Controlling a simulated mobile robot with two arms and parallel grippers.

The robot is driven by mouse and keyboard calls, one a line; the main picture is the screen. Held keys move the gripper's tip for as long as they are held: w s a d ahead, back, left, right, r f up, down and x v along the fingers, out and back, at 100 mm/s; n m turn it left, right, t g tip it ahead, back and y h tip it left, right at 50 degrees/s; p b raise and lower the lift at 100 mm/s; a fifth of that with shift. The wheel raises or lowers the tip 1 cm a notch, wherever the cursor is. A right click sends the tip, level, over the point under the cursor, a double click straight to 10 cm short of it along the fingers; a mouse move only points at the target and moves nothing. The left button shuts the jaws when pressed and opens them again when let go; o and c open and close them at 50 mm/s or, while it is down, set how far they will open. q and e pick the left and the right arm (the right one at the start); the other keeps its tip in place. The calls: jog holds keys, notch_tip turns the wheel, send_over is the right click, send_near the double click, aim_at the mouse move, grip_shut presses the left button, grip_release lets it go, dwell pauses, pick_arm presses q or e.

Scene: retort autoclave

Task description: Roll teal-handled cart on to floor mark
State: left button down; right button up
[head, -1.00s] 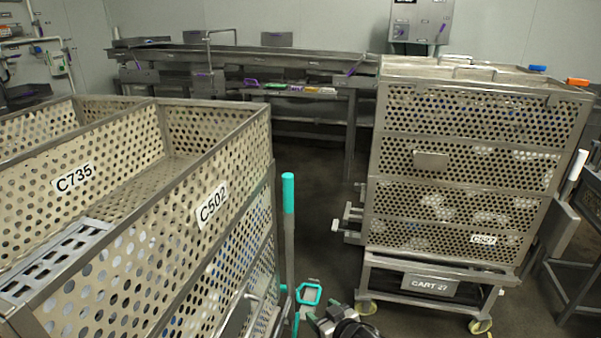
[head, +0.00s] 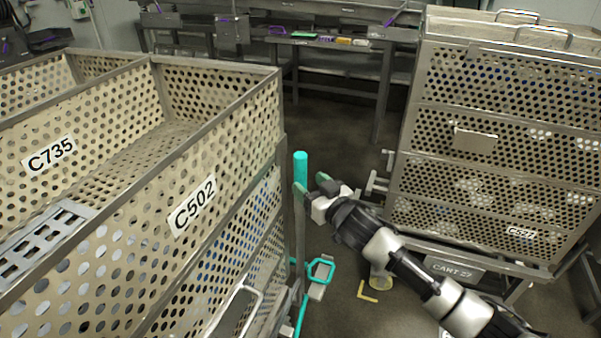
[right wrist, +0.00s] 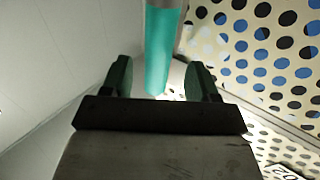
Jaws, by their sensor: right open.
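The teal-handled cart carries perforated cream baskets, one labelled C502 (head: 225,160), at the left of the head view. Its upright handle (head: 300,168) with a teal grip stands at the cart's right end. My right gripper (head: 311,184) is open at the handle, just below the teal top. In the right wrist view the teal grip (right wrist: 160,50) shows between the two open fingers (right wrist: 158,78). I cannot tell whether they touch it. A yellow corner mark (head: 368,293) shows on the floor below my right arm. My left gripper is not in view.
A second cart, labelled CART 27 (head: 452,270), with stacked perforated baskets (head: 500,135), stands at the right. A steel bench (head: 340,68) runs along the back. Dark floor (head: 335,125) lies open between the carts and the bench.

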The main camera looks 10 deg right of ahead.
aim_at(304, 180)
jog(key=shift+x, duration=2.35)
jog(key=shift+d, duration=0.1)
grip_shut()
